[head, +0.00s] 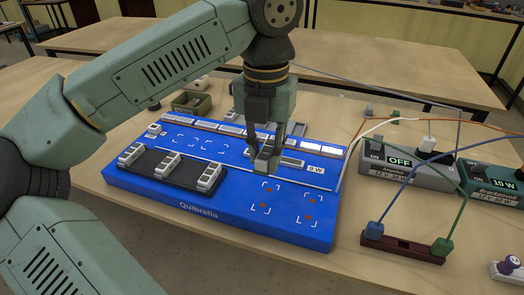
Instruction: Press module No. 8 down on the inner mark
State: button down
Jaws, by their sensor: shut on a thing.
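My gripper (266,163) points down over the right half of the blue board (215,220), labelled "Quibrella". It is shut on a small module, which is mostly hidden between the fingers; its number cannot be read. White corner marks with orange dots lie on the board's right part. An upper left mark (269,189) is just in front of the gripper, with others to the right (309,196) and nearer the front edge (263,208). I cannot tell whether the fingertips touch the board.
A dark tray (180,182) on the board's left holds several white modules (209,177). A row of pale strips (230,130) runs along the back. Grey "OFF" (405,163) and green power units (490,185), a dark terminal block (402,246) and loose wires stand right.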

dwell(0.4)
jog(key=b, duration=0.7)
send_over(264, 201)
notch_tip(264, 201, down, 8)
jog(key=shift+r, duration=0.1)
jog(key=shift+f+b, duration=1.05)
jog(key=shift+f, duration=0.25)
dwell(0.6)
jog(key=c, duration=1.3)
grip_release()
jog(key=shift+c, duration=0.2)
jog(key=shift+r, duration=0.2)
jog(key=shift+r+p, duration=2.95)
jog(key=shift+r, duration=0.95)
jog(key=shift+s, duration=0.1)
